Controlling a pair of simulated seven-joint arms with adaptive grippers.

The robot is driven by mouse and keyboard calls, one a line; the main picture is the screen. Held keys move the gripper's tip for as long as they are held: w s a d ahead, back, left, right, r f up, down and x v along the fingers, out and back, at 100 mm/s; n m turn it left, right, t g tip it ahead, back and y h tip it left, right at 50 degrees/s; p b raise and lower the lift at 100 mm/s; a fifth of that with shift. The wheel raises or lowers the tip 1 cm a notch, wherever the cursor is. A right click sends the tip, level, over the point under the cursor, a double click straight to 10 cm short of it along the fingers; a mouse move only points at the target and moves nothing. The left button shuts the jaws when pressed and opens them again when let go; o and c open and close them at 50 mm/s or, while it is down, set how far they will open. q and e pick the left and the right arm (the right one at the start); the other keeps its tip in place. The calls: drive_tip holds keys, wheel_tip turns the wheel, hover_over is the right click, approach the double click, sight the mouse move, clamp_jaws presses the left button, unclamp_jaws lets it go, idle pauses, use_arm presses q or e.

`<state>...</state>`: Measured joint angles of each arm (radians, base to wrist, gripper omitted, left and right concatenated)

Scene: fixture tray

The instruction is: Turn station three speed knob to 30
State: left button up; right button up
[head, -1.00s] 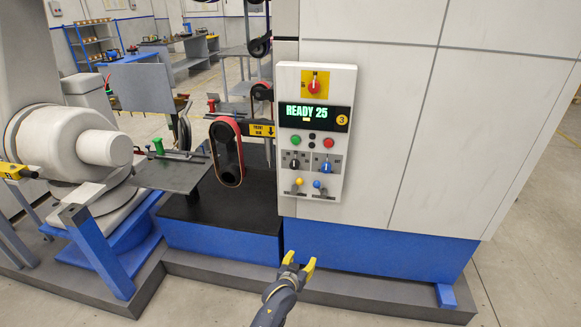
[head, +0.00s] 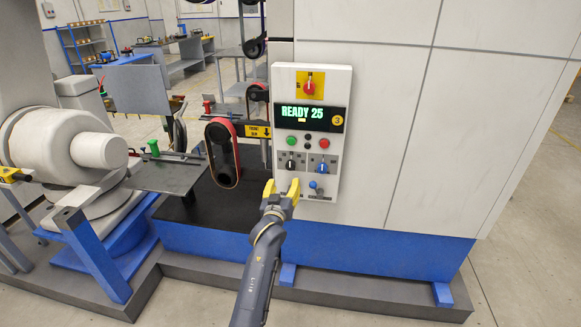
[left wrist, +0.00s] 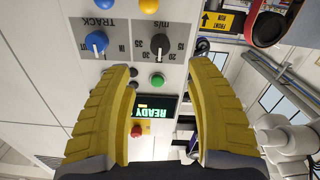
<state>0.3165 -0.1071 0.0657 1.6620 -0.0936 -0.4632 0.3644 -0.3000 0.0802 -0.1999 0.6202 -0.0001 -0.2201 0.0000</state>
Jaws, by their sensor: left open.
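The station three control panel (head: 330,190) carries a display (head: 309,115) reading READY 25 and a yellow badge with 3. The black speed knob (head: 291,164) sits at the panel's left, beside the blue knob (head: 322,169). In the left wrist view, upside down, the speed knob (left wrist: 160,44) lies under an "m/s" mark with numbers around it. My left gripper (head: 281,189) is open with yellow fingers, just below the speed knob in the head view. In the wrist view its fingertips (left wrist: 160,68) stand wide apart, with the knob beyond the gap, apparently untouched. My right gripper is out of view.
A green button (head: 292,141), a red button (head: 323,143) and a red stop knob (head: 309,87) sit above the knobs. A red-edged belt arm (head: 222,152) stands left.

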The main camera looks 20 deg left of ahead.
sight(290, 168)
use_arm(q)
drive_tip(key=w, duration=0.4)
drive_tip(key=w+a, duration=0.1)
drive_tip(key=w, duration=0.7)
drive_tip(key=shift+w+a, duration=0.2)
drive_tip(key=shift+w, duration=0.15)
clamp_jaws()
